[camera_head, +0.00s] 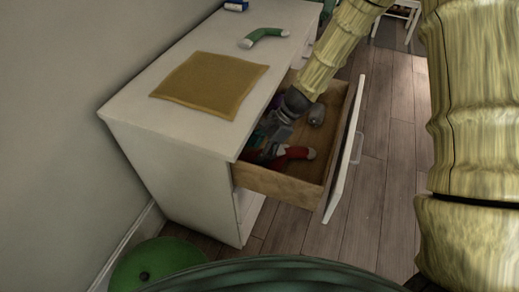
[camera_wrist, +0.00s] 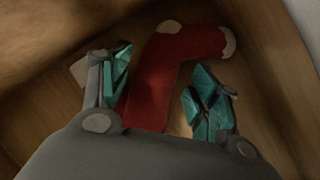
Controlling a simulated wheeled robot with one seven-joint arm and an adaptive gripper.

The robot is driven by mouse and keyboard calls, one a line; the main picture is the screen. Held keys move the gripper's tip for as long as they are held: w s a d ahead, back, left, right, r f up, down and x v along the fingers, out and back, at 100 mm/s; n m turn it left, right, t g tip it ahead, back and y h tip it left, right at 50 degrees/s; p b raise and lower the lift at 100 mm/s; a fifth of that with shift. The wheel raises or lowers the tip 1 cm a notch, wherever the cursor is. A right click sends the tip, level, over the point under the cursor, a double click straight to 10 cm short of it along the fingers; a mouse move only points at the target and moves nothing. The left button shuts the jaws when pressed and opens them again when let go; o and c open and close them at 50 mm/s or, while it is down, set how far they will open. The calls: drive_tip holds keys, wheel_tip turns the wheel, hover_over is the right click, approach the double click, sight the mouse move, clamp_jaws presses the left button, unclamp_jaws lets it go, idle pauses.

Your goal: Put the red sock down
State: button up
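The red sock (camera_head: 292,154) lies in the open drawer (camera_head: 277,185), near its front end in the head view. In the wrist view the red sock (camera_wrist: 163,75) has a pale heel and a pale toe or cuff, and rests on the wooden drawer bottom. My gripper (camera_head: 272,140) reaches down into the drawer over the sock. In the wrist view its teal fingertips (camera_wrist: 158,88) are spread on either side of the sock, with a gap visible on the right. The near end of the sock is hidden by the gripper body.
A grey rolled item (camera_head: 317,114) lies further back in the drawer, near a purple item beside my gripper. On the white dresser top are a mustard cloth (camera_head: 210,82), a green sock (camera_head: 264,36) and a small blue-and-white object (camera_head: 236,5). A round green object (camera_head: 155,264) sits on the floor.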

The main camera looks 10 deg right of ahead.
idle(0.3)
drive_tip(key=p+v, duration=0.1)
drive_tip(key=v, duration=1.1)
drive_tip(key=shift+r, duration=0.35)
